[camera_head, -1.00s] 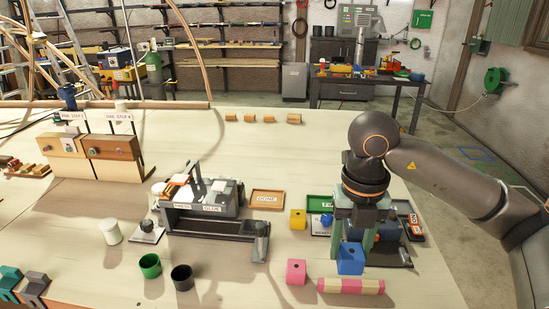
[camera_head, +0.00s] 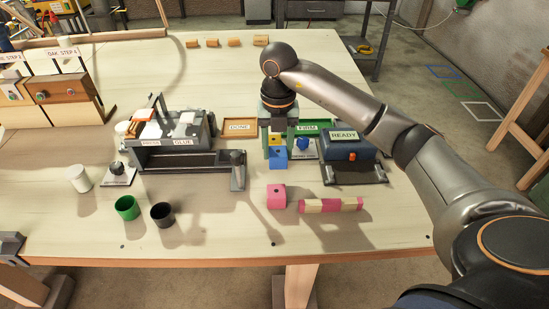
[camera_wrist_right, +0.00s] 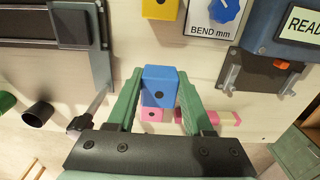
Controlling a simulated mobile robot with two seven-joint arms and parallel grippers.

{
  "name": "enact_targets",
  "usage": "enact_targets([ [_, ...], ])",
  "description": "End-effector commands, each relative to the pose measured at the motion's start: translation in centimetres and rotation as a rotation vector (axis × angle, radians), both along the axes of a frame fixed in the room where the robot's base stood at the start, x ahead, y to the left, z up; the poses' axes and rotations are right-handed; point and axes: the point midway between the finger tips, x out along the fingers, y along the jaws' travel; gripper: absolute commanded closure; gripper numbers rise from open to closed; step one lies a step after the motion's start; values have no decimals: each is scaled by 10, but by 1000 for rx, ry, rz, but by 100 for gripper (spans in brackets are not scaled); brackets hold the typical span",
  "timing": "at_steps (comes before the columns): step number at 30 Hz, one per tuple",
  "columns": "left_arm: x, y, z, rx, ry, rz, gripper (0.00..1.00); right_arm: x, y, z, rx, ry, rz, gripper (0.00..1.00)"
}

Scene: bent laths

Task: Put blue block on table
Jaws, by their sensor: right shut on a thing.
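The blue block (camera_head: 277,158) is between the green fingers of my right gripper (camera_head: 277,149), which is shut on it. It shows in the wrist view (camera_wrist_right: 160,86) between both fingers (camera_wrist_right: 158,98). In the head view it appears just in front of the yellow block (camera_head: 276,139), left of the blue dial. I cannot tell whether its underside touches the table (camera_head: 215,235). The pink block (camera_head: 276,196) stands nearer the front edge; in the wrist view the blue block partly covers it (camera_wrist_right: 152,115). My left gripper is not in view.
The dial plate (camera_head: 304,148) and the READY machine (camera_head: 347,146) stand right of the gripper. A pink-and-cream striped bar (camera_head: 331,205), a green cup (camera_head: 126,208) and a black cup (camera_head: 162,214) lie nearer the front.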

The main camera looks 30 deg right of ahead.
Motion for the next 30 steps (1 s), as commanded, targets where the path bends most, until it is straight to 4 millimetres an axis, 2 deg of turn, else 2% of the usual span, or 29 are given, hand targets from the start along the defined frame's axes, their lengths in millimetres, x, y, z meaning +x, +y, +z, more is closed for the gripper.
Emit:
enact_targets([
  [7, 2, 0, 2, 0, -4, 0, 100, 12, 1, -15, 0, 2, 0, 100],
  [13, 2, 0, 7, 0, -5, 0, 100, 11, 1, -42, 0, 2, 2, 100],
  [24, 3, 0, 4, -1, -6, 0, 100, 11, 1, -48, -1, -1, 1, 100],
  [25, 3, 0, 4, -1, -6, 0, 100, 11, 1, -48, -1, -1, 1, 48],
  [30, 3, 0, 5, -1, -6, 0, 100, 11, 1, -47, -1, -1, 1, 29],
])
